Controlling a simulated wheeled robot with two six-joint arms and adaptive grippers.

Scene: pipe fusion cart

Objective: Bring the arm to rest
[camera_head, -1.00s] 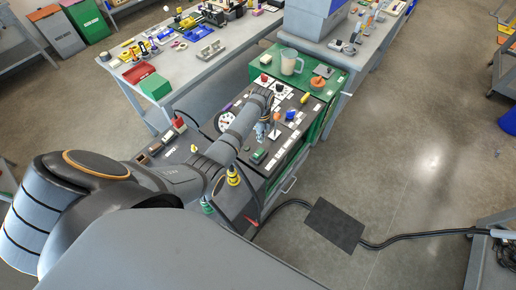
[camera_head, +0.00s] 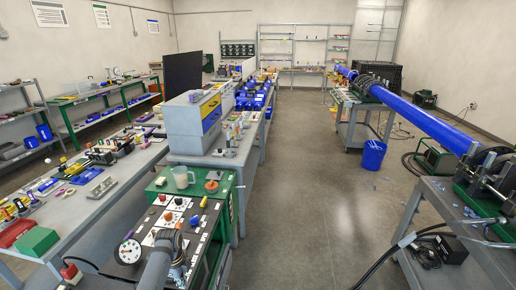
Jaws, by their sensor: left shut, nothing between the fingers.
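My left arm comes in at the bottom edge, and only its grey end part shows. My left gripper (camera_head: 179,272) is at the bottom of the head view, over the dark top of the pipe fusion cart (camera_head: 203,236). It is shut and holds nothing. It is small and partly hidden by the arm's end, so its height above the cart top is hard to tell. My right gripper is not in view.
A round gauge (camera_head: 128,252) and a red button (camera_head: 69,272) are left of the arm. A clear jug (camera_head: 182,177) stands on the green cabinet (camera_head: 157,187) behind. A grey bench (camera_head: 127,174) is at left. The floor to the right is open, with a blue bucket (camera_head: 373,156).

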